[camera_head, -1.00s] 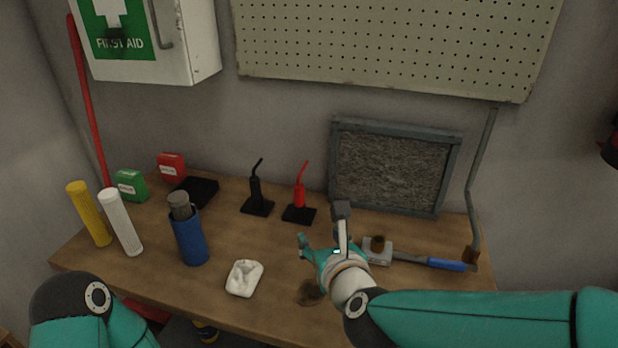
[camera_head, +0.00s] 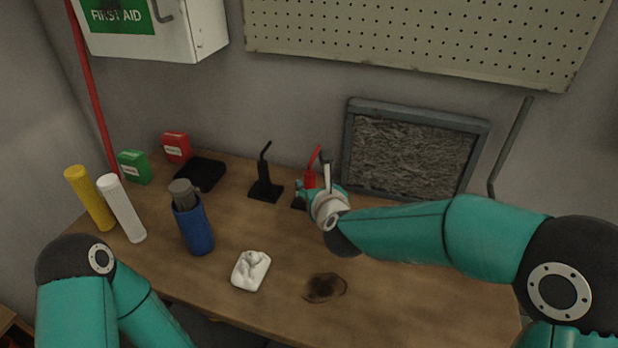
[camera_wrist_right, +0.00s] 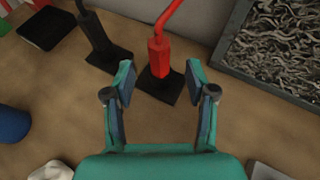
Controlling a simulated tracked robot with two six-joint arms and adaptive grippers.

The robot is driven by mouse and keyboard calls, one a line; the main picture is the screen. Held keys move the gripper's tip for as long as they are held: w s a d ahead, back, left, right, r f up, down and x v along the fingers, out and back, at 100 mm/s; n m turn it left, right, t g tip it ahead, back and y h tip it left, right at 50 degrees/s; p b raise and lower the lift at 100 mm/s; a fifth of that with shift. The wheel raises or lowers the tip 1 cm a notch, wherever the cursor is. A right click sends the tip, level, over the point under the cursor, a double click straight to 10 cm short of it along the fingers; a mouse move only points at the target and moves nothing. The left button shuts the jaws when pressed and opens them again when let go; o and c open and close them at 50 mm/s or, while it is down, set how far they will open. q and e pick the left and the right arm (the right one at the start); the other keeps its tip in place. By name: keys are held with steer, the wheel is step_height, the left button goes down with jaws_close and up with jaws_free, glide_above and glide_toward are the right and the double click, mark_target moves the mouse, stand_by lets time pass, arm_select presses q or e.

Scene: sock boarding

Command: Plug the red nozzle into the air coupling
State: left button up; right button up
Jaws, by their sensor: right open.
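The red nozzle (camera_head: 310,179) stands upright on a dark square base near the back of the bench, its thin bent tube pointing up. It also shows in the right wrist view (camera_wrist_right: 158,57), just ahead of and between the fingertips. My right gripper (camera_wrist_right: 160,82) is open and empty, its fingers apart on either side of the line to the nozzle; in the head view it (camera_head: 314,189) covers part of the nozzle's base. I cannot make out the air coupling for sure; the lower end of the grey wall pipe (camera_head: 509,150) is hidden behind my right arm. My left gripper is out of view.
A black nozzle (camera_head: 265,185) stands left of the red one. A framed grey panel (camera_head: 415,150) leans right of it. The middle of the bench is fairly clear.

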mark_target(311, 179)
steer(key=shift+w+f, duration=0.2)
steer(key=shift+w, duration=0.3)
steer(key=p+x, duration=0.1)
steer(key=x, duration=0.3)
steer(key=shift+a+r+p, duration=0.1)
steer(key=shift+r+p, duration=0.05)
steer(key=shift+p, duration=0.25)
steer(key=shift+w+a+f, duration=0.1)
steer(key=shift+w+f, duration=0.2)
steer(key=shift+w, duration=0.2)
jaws_close()
